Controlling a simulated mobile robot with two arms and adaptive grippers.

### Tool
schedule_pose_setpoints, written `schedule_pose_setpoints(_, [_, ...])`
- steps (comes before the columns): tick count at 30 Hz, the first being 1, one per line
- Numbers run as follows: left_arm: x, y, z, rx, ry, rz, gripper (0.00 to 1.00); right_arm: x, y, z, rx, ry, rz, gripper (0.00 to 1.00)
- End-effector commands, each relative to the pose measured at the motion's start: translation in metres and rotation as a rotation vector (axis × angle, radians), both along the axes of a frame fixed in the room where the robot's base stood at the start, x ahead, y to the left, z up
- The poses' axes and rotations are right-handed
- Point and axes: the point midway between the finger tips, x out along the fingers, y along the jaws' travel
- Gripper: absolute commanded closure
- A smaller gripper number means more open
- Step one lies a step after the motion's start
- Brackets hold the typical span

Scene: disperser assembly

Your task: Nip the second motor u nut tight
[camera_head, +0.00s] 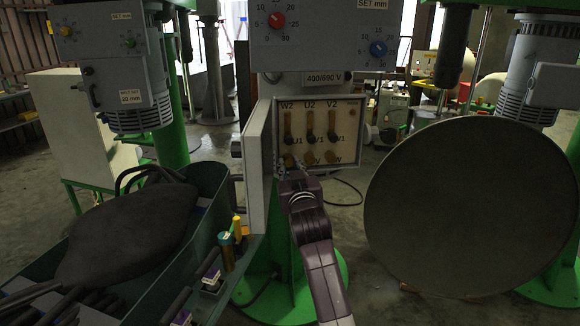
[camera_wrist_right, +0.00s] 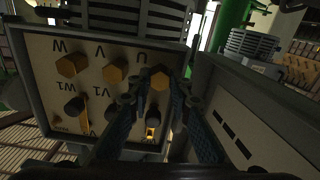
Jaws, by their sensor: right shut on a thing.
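The motor's open terminal box (camera_head: 357,103) faces me, with posts marked W2, U2, V2 on top and a row of brass nuts at the bottom. My right gripper (camera_head: 291,178) reaches up to the bottom-left of the box and hides the U nut in the head view. In the right wrist view, which shows the box inverted, the fingers (camera_wrist_right: 159,95) are shut on the brass U nut (camera_wrist_right: 160,77). The V nut (camera_wrist_right: 115,73) and W nut (camera_wrist_right: 70,65) sit beside it, clear of the fingers. My left gripper is out of view.
The box's grey cover (camera_head: 256,165) stands open at its left side. A green tray (camera_head: 208,222) with a dark bag (camera_head: 128,234) fills the lower left. A small tool stand (camera_head: 227,252) is near its edge. A large round dark disc (camera_head: 470,205) stands at the right.

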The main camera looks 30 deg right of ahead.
Motion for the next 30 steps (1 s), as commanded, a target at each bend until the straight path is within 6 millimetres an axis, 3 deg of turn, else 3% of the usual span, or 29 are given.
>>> schedule_pose_setpoints(17, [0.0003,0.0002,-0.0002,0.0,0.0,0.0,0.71,0.0003,0.0007,-0.005,0.039,-0.006,0.001,1.0])
schedule_pose_setpoints(18, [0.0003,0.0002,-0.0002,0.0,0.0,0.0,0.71,0.0003,0.0007,-0.005,0.039,-0.006,0.001,0.8])
schedule_pose_setpoints(22, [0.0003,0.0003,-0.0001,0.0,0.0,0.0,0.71,0.0003,0.0006,-0.0038,0.037,-0.008,0.0,0.66])
schedule_pose_setpoints(30, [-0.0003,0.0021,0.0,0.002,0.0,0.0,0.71,0.0,0.0003,-0.0015,0.034,-0.012,0.0,0.64])
